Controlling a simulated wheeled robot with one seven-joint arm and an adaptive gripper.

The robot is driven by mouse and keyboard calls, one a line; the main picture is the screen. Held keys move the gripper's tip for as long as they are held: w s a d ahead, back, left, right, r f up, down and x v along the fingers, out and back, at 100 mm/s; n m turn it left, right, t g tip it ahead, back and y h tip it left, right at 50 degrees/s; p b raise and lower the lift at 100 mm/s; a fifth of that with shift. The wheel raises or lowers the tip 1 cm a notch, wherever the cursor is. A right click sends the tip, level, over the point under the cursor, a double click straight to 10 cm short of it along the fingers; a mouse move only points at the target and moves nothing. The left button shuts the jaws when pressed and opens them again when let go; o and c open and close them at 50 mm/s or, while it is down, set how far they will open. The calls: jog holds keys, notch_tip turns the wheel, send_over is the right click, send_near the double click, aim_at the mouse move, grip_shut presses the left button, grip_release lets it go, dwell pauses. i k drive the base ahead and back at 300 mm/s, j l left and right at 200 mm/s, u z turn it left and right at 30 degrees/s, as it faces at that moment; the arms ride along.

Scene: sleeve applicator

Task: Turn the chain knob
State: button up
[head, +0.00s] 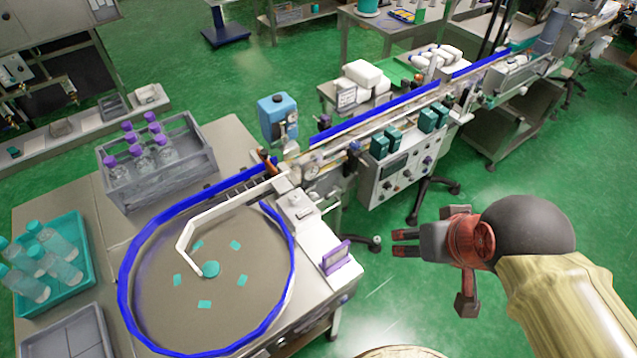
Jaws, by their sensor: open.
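The white control panel (369,190) stands below the conveyor line, near the middle of the picture. It carries a dark display and several small dark knobs (387,186). Their labels are too small to read, so I cannot tell which is the chain knob. My gripper (397,243) is in front of and below the panel, over the green floor. Its two fingers point left and are parted, with nothing between them. It is apart from the panel and touches nothing.
A round turntable (228,301) with a blue rim fills the front left. A grey crate (160,187) of purple-capped bottles and a teal tray (77,284) stand beside it. A purple-framed plate (336,257) stands on the table's right edge. Green floor is open around my gripper.

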aim_at(313, 196)
jog(key=u, duration=0.55)
jog(key=k+l+u, duration=0.15)
jog(key=u, duration=0.2)
jog(key=k+u, duration=0.35)
jog(key=k+l+u, duration=0.1)
jog(key=u, duration=0.25)
